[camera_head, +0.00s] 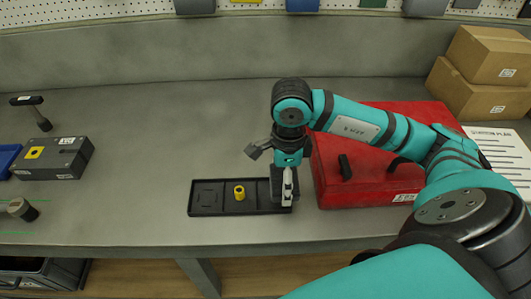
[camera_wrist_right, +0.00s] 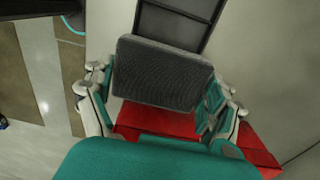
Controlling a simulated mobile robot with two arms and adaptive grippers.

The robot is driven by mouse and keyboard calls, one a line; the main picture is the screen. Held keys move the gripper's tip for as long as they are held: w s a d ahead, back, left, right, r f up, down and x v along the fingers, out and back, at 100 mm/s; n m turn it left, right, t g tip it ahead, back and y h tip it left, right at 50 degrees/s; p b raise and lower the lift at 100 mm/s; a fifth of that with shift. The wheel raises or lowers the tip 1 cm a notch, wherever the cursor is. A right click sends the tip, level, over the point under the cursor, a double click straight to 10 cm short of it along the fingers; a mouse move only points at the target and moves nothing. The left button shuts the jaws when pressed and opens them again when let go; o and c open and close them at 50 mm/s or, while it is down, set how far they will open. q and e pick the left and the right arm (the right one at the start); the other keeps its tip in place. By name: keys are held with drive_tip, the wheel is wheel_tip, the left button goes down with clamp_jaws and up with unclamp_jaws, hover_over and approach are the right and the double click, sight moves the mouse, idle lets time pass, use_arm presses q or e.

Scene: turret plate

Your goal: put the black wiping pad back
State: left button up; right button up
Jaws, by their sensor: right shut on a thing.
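The black wiping pad (camera_wrist_right: 164,73) is a dark grey, ribbed block and fills the space between the fingers of my right gripper (camera_wrist_right: 158,98) in the right wrist view. My right gripper (camera_head: 287,186) is shut on it in the head view, at the right end of a black tray (camera_head: 193,211). The pad (camera_head: 276,182) is partly hidden there by the gripper. I cannot tell whether it touches the tray. The tray also shows beyond the pad in the wrist view (camera_wrist_right: 180,20). A yellow ring-like piece (camera_head: 239,192) stands in the tray's middle. My left gripper is not in view.
A red case (camera_head: 338,194) with a black handle stands just right of the gripper. Cardboard boxes (camera_head: 478,95) and a printed sheet (camera_head: 500,152) lie farther right. A dark block (camera_head: 55,160) with a yellow mark sits at left. The bench between block and tray is clear.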

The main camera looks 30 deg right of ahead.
drive_tip(key=p, duration=0.5)
hover_over(265, 152)
drive_tip(key=shift+s+f, duration=0.2)
drive_tip(key=shift+f, duration=0.6)
drive_tip(key=shift+w+f+p, duration=0.1)
drive_tip(key=shift+w+p, duration=0.15)
drive_tip(key=shift+p, duration=0.15)
wheel_tip(265, 152, down, 3)
drive_tip(key=shift+s+r+p, duration=0.1)
drive_tip(key=shift+r+p, duration=0.1)
drive_tip(key=shift+p, duration=0.55)
drive_tip(key=shift+f, duration=0.3)
drive_tip(key=shift+d+f, duration=0.1)
drive_tip(key=shift+f, duration=0.05)
drive_tip(key=shift+f, duration=0.15)
drive_tip(key=o, duration=0.9)
